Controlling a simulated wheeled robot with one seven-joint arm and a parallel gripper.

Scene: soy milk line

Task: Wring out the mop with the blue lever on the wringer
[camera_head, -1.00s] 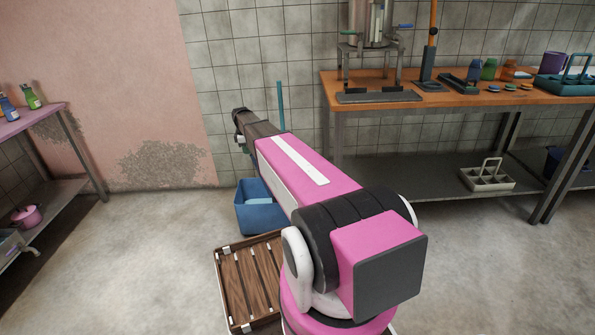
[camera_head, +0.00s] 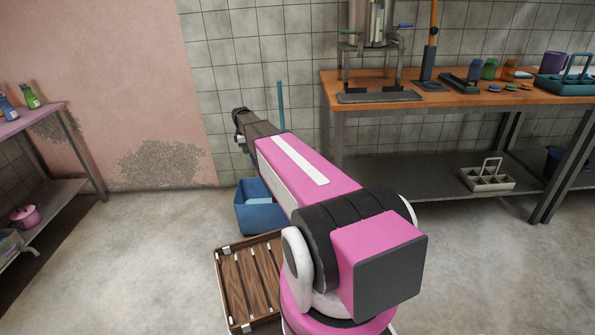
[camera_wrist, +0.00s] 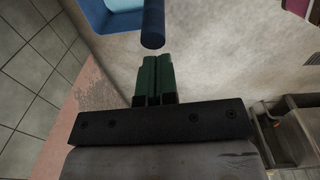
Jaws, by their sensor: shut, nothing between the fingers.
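A blue bucket (camera_head: 258,217) stands on the floor by the tiled wall, with something light blue inside. A thin blue rod (camera_head: 281,105) rises upright behind my arm; its lower part is hidden. In the wrist view a dark blue bar (camera_wrist: 152,28) ends just beyond my fingertips, apart from them in the picture, with the blue bucket (camera_wrist: 98,14) behind it. I take this bar for the lever, but cannot tell whether it is the same rod. My gripper (camera_wrist: 156,60) has its green fingers together, with nothing between them. The mop head and wringer cannot be made out clearly.
A brown slatted wooden platform (camera_head: 250,282) lies on the floor in front of the bucket. An orange-topped workbench (camera_head: 450,100) with equipment stands right, a pink-topped shelf (camera_head: 35,125) left. The floor between the left shelf and the platform is clear.

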